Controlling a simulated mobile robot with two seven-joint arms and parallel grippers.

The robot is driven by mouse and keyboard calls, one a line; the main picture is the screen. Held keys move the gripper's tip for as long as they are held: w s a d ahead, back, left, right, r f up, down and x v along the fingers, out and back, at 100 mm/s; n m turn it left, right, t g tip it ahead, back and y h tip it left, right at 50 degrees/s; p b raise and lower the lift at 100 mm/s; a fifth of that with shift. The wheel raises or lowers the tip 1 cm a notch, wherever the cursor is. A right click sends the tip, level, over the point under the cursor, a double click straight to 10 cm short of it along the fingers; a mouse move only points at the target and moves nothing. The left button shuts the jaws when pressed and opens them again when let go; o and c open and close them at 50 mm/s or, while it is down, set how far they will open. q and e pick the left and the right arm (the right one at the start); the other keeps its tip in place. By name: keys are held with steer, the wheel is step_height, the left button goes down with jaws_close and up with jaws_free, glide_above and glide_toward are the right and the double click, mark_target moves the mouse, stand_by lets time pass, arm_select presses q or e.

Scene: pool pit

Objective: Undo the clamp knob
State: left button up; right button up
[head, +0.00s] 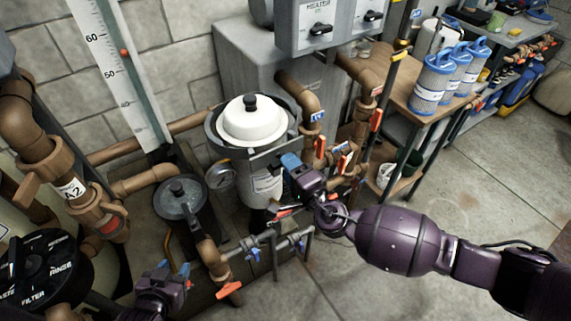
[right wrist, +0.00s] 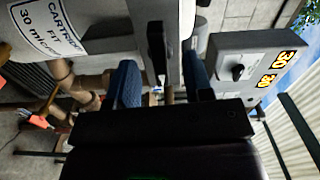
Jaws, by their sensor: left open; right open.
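The cartridge filter housing (head: 263,180) is a grey upright vessel with a white lid (head: 251,122) and a grey band around its top. My right gripper (head: 290,163) is at the housing's front right side, with blue fingers. In the right wrist view the fingers (right wrist: 162,85) are apart, one on each side of a black upright bar that looks like the clamp knob (right wrist: 157,52). I cannot tell whether either finger touches it. In the head view the knob is hidden by the gripper. My left gripper (head: 168,275) is open, low at the bottom left, away from the housing.
Brown pipes (head: 303,100) with orange-handled valves (head: 320,146) stand right of the housing. A dark pump strainer pot (head: 180,198) and a pressure gauge (head: 220,177) are at its left. A grey control box (head: 318,28) is behind. Blue-capped cartridges (head: 433,80) stand on a bench.

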steer(key=v, duration=0.6)
steer(key=shift+s, duration=0.15)
steer(key=shift+d, duration=0.15)
